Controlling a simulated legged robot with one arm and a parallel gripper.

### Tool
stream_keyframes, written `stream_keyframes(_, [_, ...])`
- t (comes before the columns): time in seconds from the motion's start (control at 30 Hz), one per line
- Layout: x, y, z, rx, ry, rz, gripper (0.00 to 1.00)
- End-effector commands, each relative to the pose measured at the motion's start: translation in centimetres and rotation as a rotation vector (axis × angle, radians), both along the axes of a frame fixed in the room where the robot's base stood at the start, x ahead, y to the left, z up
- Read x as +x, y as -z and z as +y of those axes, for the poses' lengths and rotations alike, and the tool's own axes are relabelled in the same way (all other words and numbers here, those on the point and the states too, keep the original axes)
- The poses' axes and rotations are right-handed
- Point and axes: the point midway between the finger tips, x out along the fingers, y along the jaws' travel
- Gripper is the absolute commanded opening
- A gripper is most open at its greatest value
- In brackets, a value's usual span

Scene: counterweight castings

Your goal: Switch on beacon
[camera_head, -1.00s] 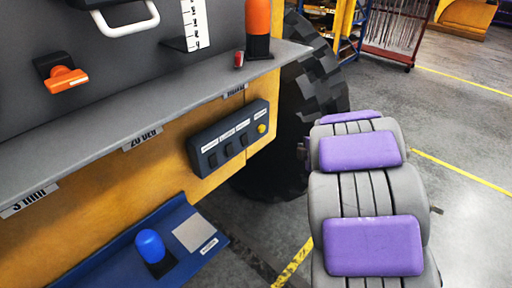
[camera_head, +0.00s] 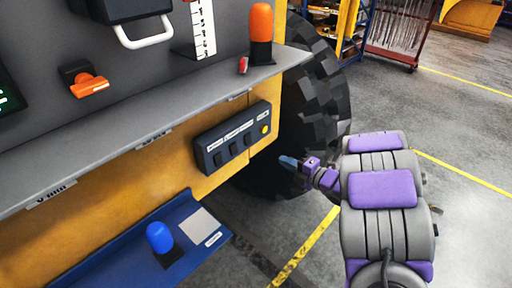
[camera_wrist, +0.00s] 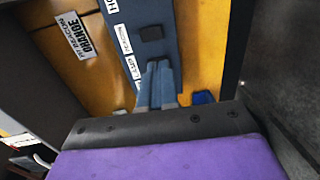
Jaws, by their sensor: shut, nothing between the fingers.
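A dark switch panel (camera_head: 235,138) is fixed to the yellow body below the grey ledge. It carries several dark rocker switches and a yellow button (camera_head: 265,128). An orange beacon (camera_head: 261,24) stands on the ledge, and a blue beacon (camera_head: 159,237) stands on the blue lower shelf. My gripper (camera_head: 287,161) is shut and empty, just right of and below the panel in the head view. In the wrist view my shut fingers (camera_wrist: 159,72) point at the panel (camera_wrist: 155,12), over its labels and just below a dark switch (camera_wrist: 151,33). Contact cannot be told.
The grey ledge (camera_head: 110,150) juts out above the panel, and the blue shelf (camera_head: 100,275) juts out below. A large black tyre (camera_head: 320,95) stands behind my gripper. An orange-handled switch (camera_head: 88,84) is on the upper wall. Open grey floor lies to the right.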

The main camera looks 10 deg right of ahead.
Motion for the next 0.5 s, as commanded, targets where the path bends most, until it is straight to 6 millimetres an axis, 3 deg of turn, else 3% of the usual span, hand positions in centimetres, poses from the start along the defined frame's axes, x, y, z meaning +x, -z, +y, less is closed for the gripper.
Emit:
stream_keyframes(0.27, [0.6, 0.0, 0.5, 0.002, -0.002, 0.0, 0.0])
stream_keyframes(0.5, [3.4, 0.4, 2.6, 0.003, -0.005, -0.001, 0.0])
